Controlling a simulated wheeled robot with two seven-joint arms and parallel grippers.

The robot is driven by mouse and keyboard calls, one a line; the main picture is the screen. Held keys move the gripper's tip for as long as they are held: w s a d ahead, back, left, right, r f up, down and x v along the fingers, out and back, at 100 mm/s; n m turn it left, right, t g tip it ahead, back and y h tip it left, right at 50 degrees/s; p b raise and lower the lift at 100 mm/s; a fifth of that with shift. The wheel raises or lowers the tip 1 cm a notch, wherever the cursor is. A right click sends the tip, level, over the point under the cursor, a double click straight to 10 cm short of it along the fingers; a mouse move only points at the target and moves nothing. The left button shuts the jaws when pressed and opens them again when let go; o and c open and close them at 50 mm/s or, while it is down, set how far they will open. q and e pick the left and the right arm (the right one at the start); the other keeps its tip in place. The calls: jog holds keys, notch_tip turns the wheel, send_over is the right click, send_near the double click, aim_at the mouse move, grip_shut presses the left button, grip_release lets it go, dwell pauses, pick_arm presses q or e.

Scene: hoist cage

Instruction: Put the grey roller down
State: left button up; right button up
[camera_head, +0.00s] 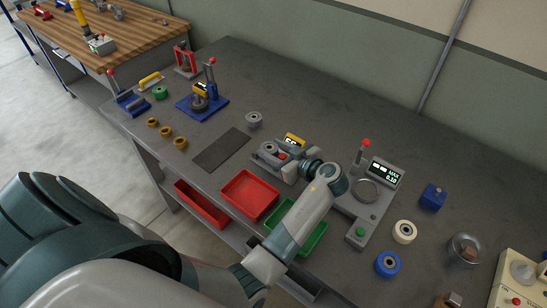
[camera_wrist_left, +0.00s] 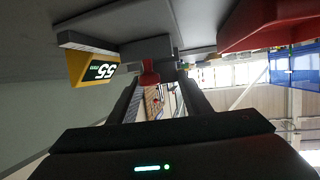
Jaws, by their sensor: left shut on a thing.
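A grey roller (camera_head: 270,148) seems to sit in a grey gauge (camera_head: 262,160) with a yellow-framed display (camera_head: 294,140). The display reads 55 in the left wrist view (camera_wrist_left: 101,70). Another grey roller (camera_head: 254,120) stands apart on the bench behind it. My left gripper (camera_head: 288,168) is at the gauge's near right side. In the left wrist view its fingers (camera_wrist_left: 158,85) are shut around a small red knob (camera_wrist_left: 150,73); the exact contact is partly hidden. No roller shows between the fingers. My right gripper is not in view.
A dark mat (camera_head: 221,150) lies left of the gauge, with bare bench around it. Red (camera_head: 249,194) and green (camera_head: 308,238) trays are at the front. A lever station (camera_head: 362,215) stands close right of my arm.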

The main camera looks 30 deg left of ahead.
pick_arm(q)
jog(key=shift+f+b, duration=0.4)
jog(key=shift+f, duration=0.8)
jog(key=shift+f, duration=0.1)
jog(key=o, duration=1.4)
